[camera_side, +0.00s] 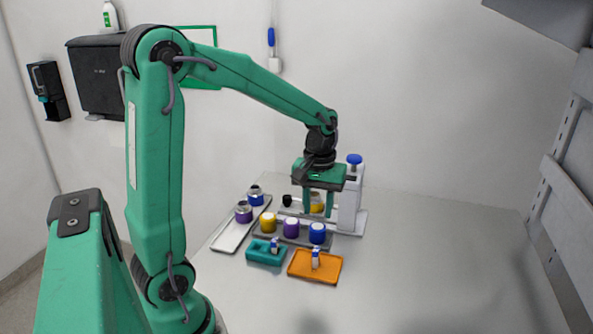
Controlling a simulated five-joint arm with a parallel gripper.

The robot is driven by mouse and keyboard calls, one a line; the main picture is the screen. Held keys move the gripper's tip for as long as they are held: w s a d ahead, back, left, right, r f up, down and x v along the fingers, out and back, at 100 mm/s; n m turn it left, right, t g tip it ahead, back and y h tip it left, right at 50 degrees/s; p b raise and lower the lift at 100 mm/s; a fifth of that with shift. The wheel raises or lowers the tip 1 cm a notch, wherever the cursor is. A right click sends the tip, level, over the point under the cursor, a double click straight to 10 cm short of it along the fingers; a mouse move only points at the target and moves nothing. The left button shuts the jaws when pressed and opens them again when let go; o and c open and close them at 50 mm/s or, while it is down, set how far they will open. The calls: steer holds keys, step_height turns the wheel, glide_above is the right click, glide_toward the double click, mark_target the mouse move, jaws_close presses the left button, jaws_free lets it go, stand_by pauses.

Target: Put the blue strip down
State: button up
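I cannot single out one blue strip for certain. A small white-and-blue upright piece (275,244) stands at the teal block (259,257). A similar white-and-blue piece (315,258) stands on the orange tray (303,271). My gripper (316,211) points down at the white stand, behind the row of lidded jars. Its fingers are apart, with a yellow jar (317,204) showing between them. I cannot tell whether the fingers touch this jar or it sits behind them. No blue strip shows in the fingers.
The white stand (349,211) with a blue knob (354,159) rises right of my gripper. Yellow (268,223), purple (291,226) and blue (317,234) jars stand in a grey rack. A pale tray (231,235) holds two jars at left. The table's right side is clear.

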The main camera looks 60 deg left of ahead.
steer(key=s+d+r+m+t, duration=0.5)
steer(key=s+d+r+m, duration=0.3)
steer(key=s, duration=0.4)
steer(key=shift+s+d+r+m+t, duration=0.2)
steer(key=shift+d+m+t, duration=0.15)
steer(key=shift+m, duration=0.15)
